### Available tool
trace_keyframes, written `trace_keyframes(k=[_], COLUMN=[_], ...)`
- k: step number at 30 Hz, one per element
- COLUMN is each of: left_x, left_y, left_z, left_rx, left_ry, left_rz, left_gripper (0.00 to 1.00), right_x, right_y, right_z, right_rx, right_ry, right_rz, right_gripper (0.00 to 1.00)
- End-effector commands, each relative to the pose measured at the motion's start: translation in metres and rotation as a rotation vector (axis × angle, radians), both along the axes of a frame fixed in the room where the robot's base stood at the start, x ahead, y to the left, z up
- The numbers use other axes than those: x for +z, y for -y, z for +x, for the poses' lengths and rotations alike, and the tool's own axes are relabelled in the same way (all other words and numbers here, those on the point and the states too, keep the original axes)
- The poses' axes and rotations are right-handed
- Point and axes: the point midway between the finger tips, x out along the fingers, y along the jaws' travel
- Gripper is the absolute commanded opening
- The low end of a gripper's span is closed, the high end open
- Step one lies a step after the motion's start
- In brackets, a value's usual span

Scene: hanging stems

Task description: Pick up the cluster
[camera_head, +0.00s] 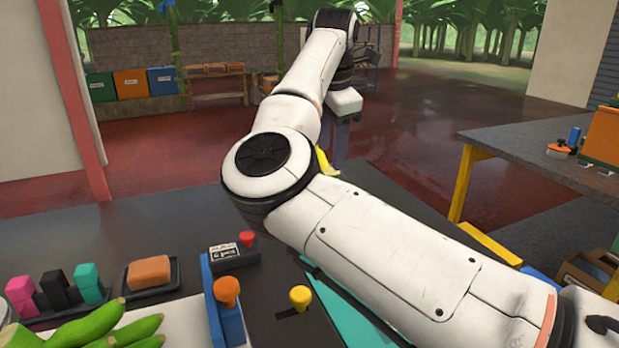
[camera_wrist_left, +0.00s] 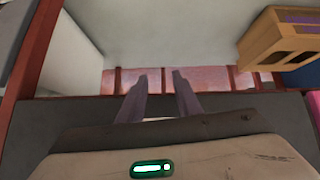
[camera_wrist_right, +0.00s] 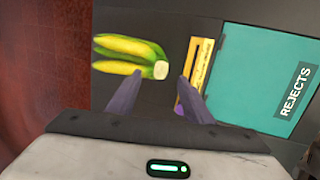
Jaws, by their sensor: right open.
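A banana cluster (camera_wrist_right: 135,56), yellow with green streaks and a pale cut stem end, lies on a dark surface in the right wrist view. A small yellow piece, probably of it, shows in the head view (camera_head: 325,161), mostly hidden by my right arm. My right gripper (camera_wrist_right: 160,76) is open, its fingertips apart near the stem end; I cannot tell whether they touch it. In the head view my right gripper (camera_head: 335,145) is partly hidden behind its arm. My left gripper (camera_wrist_left: 160,74) is open and empty, facing a pale wall and tiled floor.
Green bananas (camera_head: 100,332) lie at the near left, beside an orange block in a tray (camera_head: 172,284) and a blue holder (camera_head: 228,315). A teal REJECTS panel (camera_wrist_right: 262,80) lies right of the cluster. A grey table (camera_head: 520,140) stands at the right.

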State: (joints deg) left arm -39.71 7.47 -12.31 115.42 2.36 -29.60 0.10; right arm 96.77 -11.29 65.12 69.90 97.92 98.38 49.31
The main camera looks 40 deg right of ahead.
Motion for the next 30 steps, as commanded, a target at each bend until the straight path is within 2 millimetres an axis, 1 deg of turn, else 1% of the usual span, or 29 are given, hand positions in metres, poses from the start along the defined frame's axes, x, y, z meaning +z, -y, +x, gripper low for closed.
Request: trace_keyframes(k=[1, 3, 10, 15, 18, 25, 26, 30], left_x=[-0.002, -0.003, -0.003, -0.001, 0.0, 0.003, 0.003, 0.003], left_y=[0.0, 0.0, 0.001, 0.001, 0.001, 0.001, 0.001, 0.001], left_z=[-0.002, -0.005, -0.005, -0.002, 0.001, 0.005, 0.005, 0.005], left_rx=[0.0, 0.0, -0.001, 0.0, -0.001, -0.001, -0.001, -0.001], left_ry=[-0.005, -0.01, -0.01, -0.004, 0.003, 0.011, 0.011, 0.011], left_rz=[0.0, -0.001, -0.002, -0.002, -0.002, -0.003, -0.002, -0.001], left_gripper=[0.31, 0.31, 0.31, 0.31, 0.31, 0.31, 0.31, 0.31], right_x=[-0.01, -0.019, -0.036, -0.061, -0.072, -0.074, -0.074, -0.074], right_y=[0.002, 0.005, 0.01, 0.018, 0.021, 0.021, 0.021, 0.021], right_z=[0.001, 0.004, 0.008, 0.012, 0.015, 0.016, 0.016, 0.016], right_rx=[-0.001, -0.001, 0.0, -0.001, 0.0, 0.0, 0.0, 0.0], right_ry=[-0.004, -0.004, -0.003, -0.005, -0.003, 0.0, 0.0, 0.0], right_rz=[0.001, 0.0, 0.001, 0.002, 0.001, 0.0, 0.0, 0.0], right_gripper=[0.46, 0.46, 0.46, 0.46, 0.46, 0.46, 0.43, 0.19])
